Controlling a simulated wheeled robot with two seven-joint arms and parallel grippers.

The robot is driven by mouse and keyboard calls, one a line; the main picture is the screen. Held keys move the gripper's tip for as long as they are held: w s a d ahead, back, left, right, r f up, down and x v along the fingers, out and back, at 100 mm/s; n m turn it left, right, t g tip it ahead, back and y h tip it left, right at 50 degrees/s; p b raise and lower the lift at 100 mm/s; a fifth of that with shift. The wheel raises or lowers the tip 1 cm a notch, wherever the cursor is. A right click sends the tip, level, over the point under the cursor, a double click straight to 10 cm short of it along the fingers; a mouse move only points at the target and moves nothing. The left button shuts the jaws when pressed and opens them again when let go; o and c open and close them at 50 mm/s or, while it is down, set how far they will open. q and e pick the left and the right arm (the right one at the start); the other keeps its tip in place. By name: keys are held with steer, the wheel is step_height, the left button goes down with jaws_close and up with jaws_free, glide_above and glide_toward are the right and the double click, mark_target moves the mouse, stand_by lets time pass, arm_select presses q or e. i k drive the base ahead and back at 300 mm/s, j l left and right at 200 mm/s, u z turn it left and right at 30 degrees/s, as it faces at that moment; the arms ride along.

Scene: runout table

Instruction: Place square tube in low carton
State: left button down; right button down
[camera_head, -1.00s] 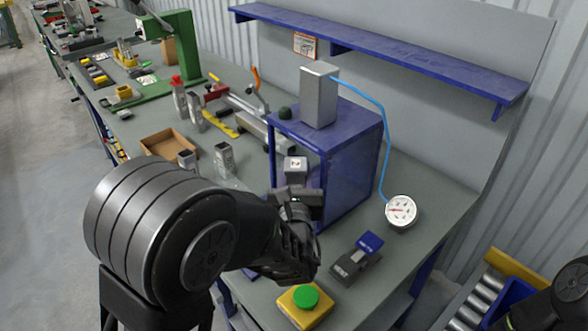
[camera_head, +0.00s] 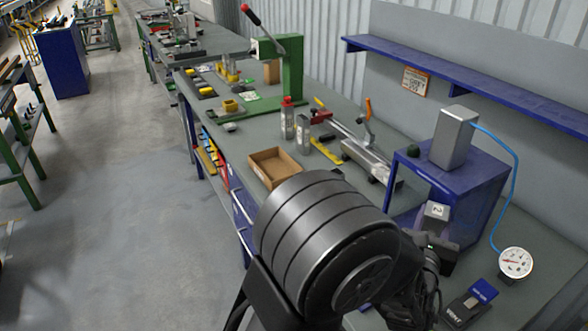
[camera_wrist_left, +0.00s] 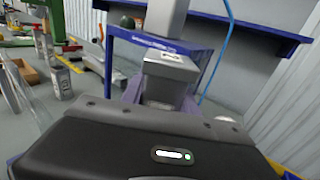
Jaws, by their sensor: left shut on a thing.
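A grey metal square tube with a "2" on its top (camera_head: 436,212) stands upright in my left gripper (camera_head: 432,240), whose jaws are shut on it. It is in front of the blue stand's opening. In the left wrist view the held tube (camera_wrist_left: 170,66) rises beyond the gripper body, its lower part hidden. The low carton (camera_head: 262,174) is a shallow open brown box on the bench, left of and beyond the gripper; the inside that shows looks empty. My left arm covers the bench just right of the carton. My right gripper is not in view.
The blue stand (camera_head: 478,196) bears a tall grey block (camera_head: 453,138) with a blue hose to a dial gauge (camera_head: 515,262). A red-capped bottle (camera_head: 287,120) stands behind the carton. In the left wrist view another square tube (camera_wrist_left: 61,82) stands near the carton.

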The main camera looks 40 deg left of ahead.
mark_target(272, 168)
steer(key=k+j+z, duration=0.3)
steer(key=j, duration=0.15)
steer(key=k+j+z, duration=0.35)
steer(key=k+j, duration=0.1)
steer(key=j, duration=0.15)
steer(key=k+j+z, duration=0.1)
steer(key=k+j, duration=0.15)
steer(key=j, duration=0.25)
steer(key=k+j+u, duration=0.1)
steer(key=j, duration=0.3)
steer(key=k+j, duration=0.15)
steer(key=j, duration=0.3)
steer(key=i, duration=0.45)
steer(key=u, duration=0.05)
